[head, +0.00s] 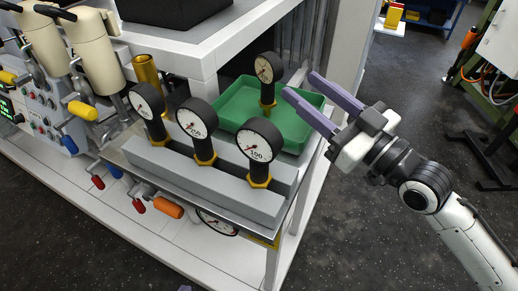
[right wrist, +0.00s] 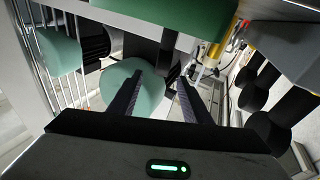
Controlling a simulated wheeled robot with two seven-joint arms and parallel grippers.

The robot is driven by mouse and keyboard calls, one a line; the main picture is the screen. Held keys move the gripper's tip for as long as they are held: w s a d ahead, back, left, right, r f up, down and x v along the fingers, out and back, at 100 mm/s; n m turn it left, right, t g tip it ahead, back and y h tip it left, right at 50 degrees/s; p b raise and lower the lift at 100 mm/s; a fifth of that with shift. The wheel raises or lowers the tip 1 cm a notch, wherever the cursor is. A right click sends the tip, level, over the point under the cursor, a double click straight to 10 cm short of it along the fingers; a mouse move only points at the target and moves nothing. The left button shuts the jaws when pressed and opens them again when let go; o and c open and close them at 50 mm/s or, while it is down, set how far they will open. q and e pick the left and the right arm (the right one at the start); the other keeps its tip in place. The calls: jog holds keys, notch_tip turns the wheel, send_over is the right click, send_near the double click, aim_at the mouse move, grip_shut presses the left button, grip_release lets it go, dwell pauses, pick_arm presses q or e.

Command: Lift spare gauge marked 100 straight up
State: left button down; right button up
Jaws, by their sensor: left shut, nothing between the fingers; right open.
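The spare gauge marked 100 (head: 259,140) stands upright at the right end of the grey rack, with a white dial, black body and brass nut. My right gripper (head: 300,83) is open and empty, above and to the right of that gauge, beside the green tray. Its two fingers (right wrist: 160,80) also show apart in the right wrist view, with no gauge between them. Only a small purple tip of my left gripper (head: 185,288) shows at the bottom edge of the head view, far from the gauge.
A gauge that seems marked 250 (head: 197,117) and another gauge (head: 146,101) stand left in the grey rack (head: 190,180). One more gauge (head: 267,69) stands in the green tray (head: 232,103) behind. A white frame post (head: 346,50) rises behind my right gripper.

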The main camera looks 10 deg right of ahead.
jog(key=s+a+r+n+g+y, duration=0.2)
jog(key=a+r+n+y, duration=0.2)
jog(key=r+n+y, duration=0.5)
jog(key=s+a+r+n+g+y, duration=0.15)
jog(key=a+r+n+y, duration=0.25)
jog(key=r, duration=0.8)
jog(key=s+a+r+n+g+y, duration=0.2)
jog(key=s+a+n+g, duration=0.15)
jog(key=n+g, duration=0.4)
jog(key=s+a+r+n+g+y, duration=0.1)
jog(key=s+a+r+n+g, duration=0.15)
jog(key=s+n+g, duration=0.4)
jog(key=s+a+n+g+h, duration=0.45)
jog(key=n+g+h, duration=0.25)
jog(key=n+g, duration=0.35)
jog(key=n+t+h, duration=0.1)
jog(key=t+h, duration=1)
jog(key=h, duration=0.9)
send_over(259, 142)
jog(key=w, duration=0.2)
jog(key=f, duration=1.4)
jog(key=shift+s+f, duration=0.15)
jog(key=shift+s, duration=0.05)
notch_tip(259, 142, down, 4)
jog(key=shift+w+d+f, duration=0.1)
jog(key=shift+f, duration=2.9)
grip_shut()
